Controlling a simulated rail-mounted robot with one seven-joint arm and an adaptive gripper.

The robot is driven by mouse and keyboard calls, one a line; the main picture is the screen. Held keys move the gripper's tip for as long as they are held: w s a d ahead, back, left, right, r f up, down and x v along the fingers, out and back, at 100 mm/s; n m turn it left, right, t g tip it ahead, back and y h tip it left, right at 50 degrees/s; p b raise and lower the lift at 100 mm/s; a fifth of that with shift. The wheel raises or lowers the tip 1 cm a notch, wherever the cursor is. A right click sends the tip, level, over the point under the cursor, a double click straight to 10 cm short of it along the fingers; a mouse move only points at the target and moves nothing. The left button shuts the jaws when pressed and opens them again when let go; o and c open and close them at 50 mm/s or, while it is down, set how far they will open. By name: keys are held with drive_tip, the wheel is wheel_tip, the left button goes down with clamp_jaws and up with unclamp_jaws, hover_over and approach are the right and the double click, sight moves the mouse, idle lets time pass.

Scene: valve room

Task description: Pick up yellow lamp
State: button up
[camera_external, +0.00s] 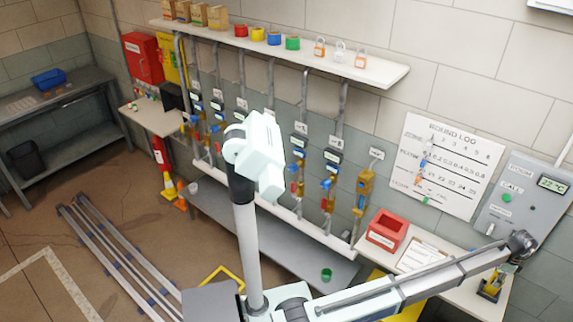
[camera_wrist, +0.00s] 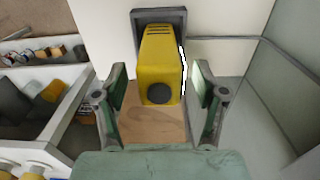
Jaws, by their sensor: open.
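The yellow lamp (camera_wrist: 158,62) has a dark round knob or lens on its near face and a grey frame around its far end. In the wrist view it lies between the two fingers of my gripper (camera_wrist: 157,80), which are spread apart with a gap on each side. In the external view my gripper (camera_external: 521,244) is at the far right, above the yellow lamp (camera_external: 490,289), which sits at the right end of the white bench. The fingertips are hard to make out there.
A red bin (camera_external: 387,231) and a clipboard (camera_external: 424,254) lie farther left on the bench (camera_external: 455,304). A grey wall panel (camera_external: 522,205) with a green button is close behind my gripper. Pipes with valves line the wall to the left.

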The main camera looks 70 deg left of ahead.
sight(489, 290)
drive_tip(key=shift+d+f+p, duration=0.1)
drive_tip(key=shift+f+p, duration=0.5)
drive_tip(key=shift+f, duration=1.3)
clamp_jaws()
drive_tip(key=shift+r, duration=0.1)
